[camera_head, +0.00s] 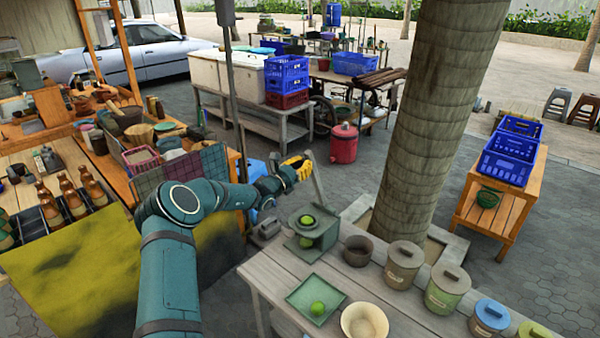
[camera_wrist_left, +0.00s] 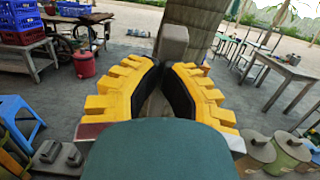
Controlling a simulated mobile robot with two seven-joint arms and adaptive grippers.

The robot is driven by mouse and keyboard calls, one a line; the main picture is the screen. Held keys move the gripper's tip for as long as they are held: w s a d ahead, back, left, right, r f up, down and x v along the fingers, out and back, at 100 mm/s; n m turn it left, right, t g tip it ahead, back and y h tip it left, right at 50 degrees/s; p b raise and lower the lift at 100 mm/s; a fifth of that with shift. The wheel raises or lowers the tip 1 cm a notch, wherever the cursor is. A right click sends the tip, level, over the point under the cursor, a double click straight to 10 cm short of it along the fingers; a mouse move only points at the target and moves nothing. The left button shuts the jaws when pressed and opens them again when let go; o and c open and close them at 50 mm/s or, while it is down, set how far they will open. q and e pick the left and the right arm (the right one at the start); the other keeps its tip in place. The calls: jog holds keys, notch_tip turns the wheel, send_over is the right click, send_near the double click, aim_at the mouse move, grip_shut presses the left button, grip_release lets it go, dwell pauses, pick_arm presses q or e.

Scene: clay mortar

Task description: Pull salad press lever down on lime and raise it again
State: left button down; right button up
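The green salad press (camera_head: 325,232) stands at the table's far left corner. One lime (camera_head: 307,220) is at its top and another (camera_head: 306,242) shows lower inside. Its grey lever (camera_head: 317,188) stands up, slightly tilted. My left gripper (camera_head: 298,168), with yellow fingers and black pads, is level with the lever's upper part. In the left wrist view, the fingertips (camera_wrist_left: 164,66) are close together in front of the pale lever (camera_wrist_left: 172,42). Whether they touch or clasp it is unclear. My right gripper is out of view.
A green square dish (camera_head: 296,297) holds a lime (camera_head: 317,308). A cream bowl (camera_head: 365,322), a dark bowl (camera_head: 357,251) and several lidded canisters (camera_head: 404,264) stand on the wooden table (camera_head: 262,275). A thick trunk (camera_head: 433,130) rises behind the table.

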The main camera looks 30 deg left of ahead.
pick_arm(q)
jog(key=shift+w+d+r, duration=0.1)
jog(key=shift+w+r, duration=0.1)
jog(key=shift+w, duration=0.1)
dwell(0.4)
